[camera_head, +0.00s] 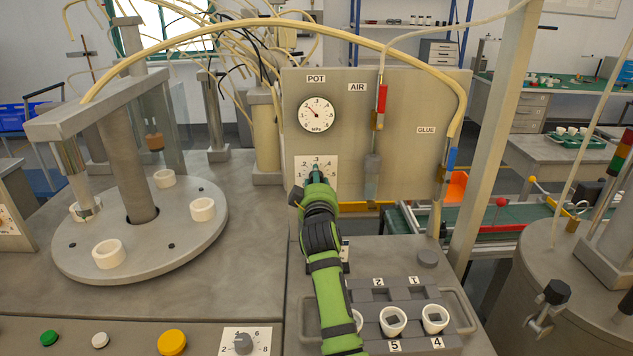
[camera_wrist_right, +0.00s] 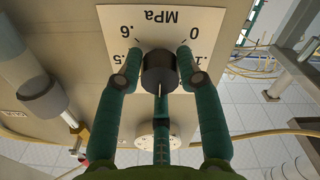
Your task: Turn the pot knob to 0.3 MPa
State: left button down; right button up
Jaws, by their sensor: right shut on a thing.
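The pot knob (camera_wrist_right: 160,72) is a dark round knob on a white MPa scale plate (camera_wrist_right: 115,22), seen upside down in the right wrist view. My right gripper (camera_wrist_right: 160,60) has its green fingers shut on the knob from both sides. A pale line on the knob's lower edge points down in that view, roughly towards the plate's hidden .3 side. In the head view my right gripper (camera_head: 316,175) covers the knob, and .3 shows at the top of the plate (camera_head: 328,160). The POT gauge (camera_head: 317,114) above has its needle pointing to the upper left. My left gripper is not in view.
A grey upright panel (camera_head: 340,90) carries the dial, with AIR and GLUE hoses to its right. A round turntable (camera_head: 180,245) with white rings stands left. A holder with several white cups (camera_head: 393,320) lies below right. A metal drum (camera_head: 560,280) stands far right.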

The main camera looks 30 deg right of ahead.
jog(key=shift+r, duration=0.1)
jog(key=o, duration=1.1)
jog(key=shift+o, duration=0.2)
jog(key=v, duration=1.2)
